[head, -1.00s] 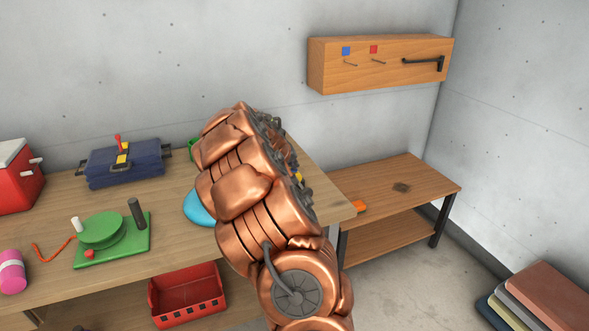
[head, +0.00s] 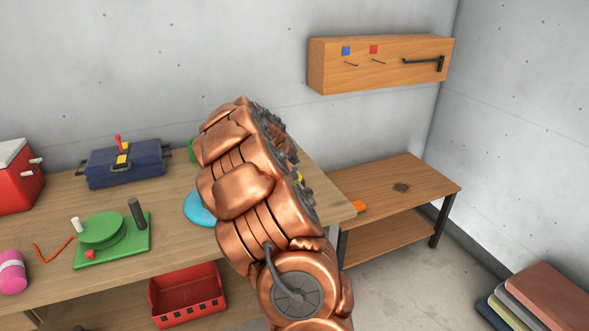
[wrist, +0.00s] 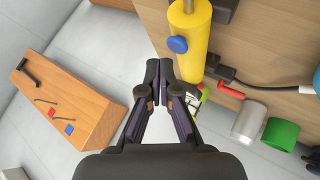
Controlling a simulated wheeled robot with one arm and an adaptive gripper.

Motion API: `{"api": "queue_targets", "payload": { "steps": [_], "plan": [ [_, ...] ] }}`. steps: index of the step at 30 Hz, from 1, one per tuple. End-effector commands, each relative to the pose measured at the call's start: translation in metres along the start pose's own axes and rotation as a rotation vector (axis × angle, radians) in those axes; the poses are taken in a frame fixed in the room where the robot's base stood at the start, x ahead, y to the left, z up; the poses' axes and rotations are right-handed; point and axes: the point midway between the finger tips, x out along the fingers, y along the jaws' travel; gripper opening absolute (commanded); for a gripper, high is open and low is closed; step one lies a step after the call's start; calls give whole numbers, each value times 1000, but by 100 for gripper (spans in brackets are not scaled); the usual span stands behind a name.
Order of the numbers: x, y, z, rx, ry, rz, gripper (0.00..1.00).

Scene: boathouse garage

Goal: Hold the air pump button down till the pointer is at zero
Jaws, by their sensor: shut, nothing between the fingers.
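The air pump looks to be the yellow cylinder (wrist: 190,35) at the top of the wrist view, with a round blue button (wrist: 177,45) on its side. My gripper (wrist: 160,70) is shut and empty. Its fingertips appear just below and left of the blue button in the picture; I cannot tell whether they touch the pump. No pointer or dial face can be made out. In the head view my arm hides the gripper and most of the pump.
A wooden wall box (head: 375,65) with hooks and a black handle hangs at the back. On the workbench (head: 50,195) are a blue case (head: 125,165), a green crank plate (head: 110,250) and a blue disc (head: 199,208). A grey cylinder (wrist: 250,118) and green cylinder (wrist: 281,134) stand near the pump.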

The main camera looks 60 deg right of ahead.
Motion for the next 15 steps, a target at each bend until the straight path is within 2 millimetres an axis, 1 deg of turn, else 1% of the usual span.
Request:
{"api": "queue_targets", "payload": {
  "steps": [8, 15],
  "plan": [
    [-1, 1, -1, -1, 1, 0, 0],
    [-13, 9, -11, -3, 4, 0, 0]
  ]
}}
